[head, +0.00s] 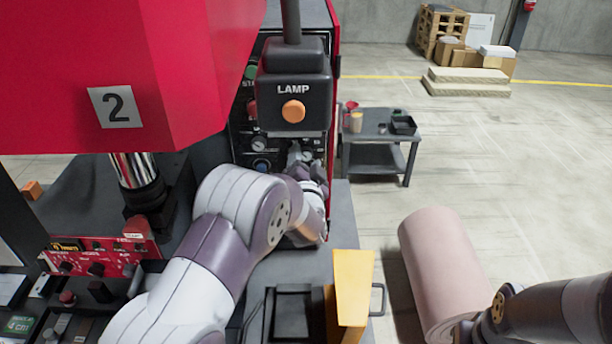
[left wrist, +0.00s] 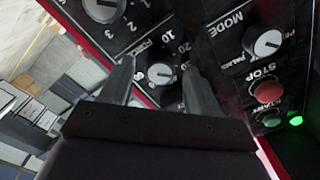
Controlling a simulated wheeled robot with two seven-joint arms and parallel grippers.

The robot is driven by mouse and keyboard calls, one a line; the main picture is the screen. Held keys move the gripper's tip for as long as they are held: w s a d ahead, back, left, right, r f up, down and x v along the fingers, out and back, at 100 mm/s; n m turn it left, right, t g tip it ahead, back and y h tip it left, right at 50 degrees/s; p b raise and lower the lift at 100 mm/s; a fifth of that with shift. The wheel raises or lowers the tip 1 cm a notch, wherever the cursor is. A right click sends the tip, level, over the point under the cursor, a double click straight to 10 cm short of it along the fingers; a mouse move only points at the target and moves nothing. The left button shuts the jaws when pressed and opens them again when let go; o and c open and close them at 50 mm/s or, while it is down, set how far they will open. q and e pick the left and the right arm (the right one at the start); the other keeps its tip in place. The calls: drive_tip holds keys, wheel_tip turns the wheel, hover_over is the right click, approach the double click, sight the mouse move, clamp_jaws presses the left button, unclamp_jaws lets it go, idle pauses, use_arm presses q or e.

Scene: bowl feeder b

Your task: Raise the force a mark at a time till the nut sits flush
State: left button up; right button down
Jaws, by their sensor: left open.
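My left gripper (head: 304,158) reaches the front of the dark control panel (head: 242,130) below the lamp box. In the left wrist view the same gripper (left wrist: 160,82) is open, with one finger on each side of a small dial knob (left wrist: 161,73). Numbers including 10 and 20 ring this dial; its label is only partly readable. The knob shows between the fingers, and I cannot tell whether they touch it. No nut can be made out in either view. My right arm enters at the lower right of the head view, but its gripper is not visible.
The panel also has a MODE dial (left wrist: 265,42), a red STOP button (left wrist: 267,91), a green START button (left wrist: 271,119) and another dial (left wrist: 103,8). The orange lamp (head: 293,111) hangs above.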

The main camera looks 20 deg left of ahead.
use_arm(q)
drive_tip(key=b+v, duration=0.3)
drive_tip(key=v, duration=0.8)
drive_tip(key=shift+s, duration=0.25)
drive_tip(key=shift+d, duration=0.1)
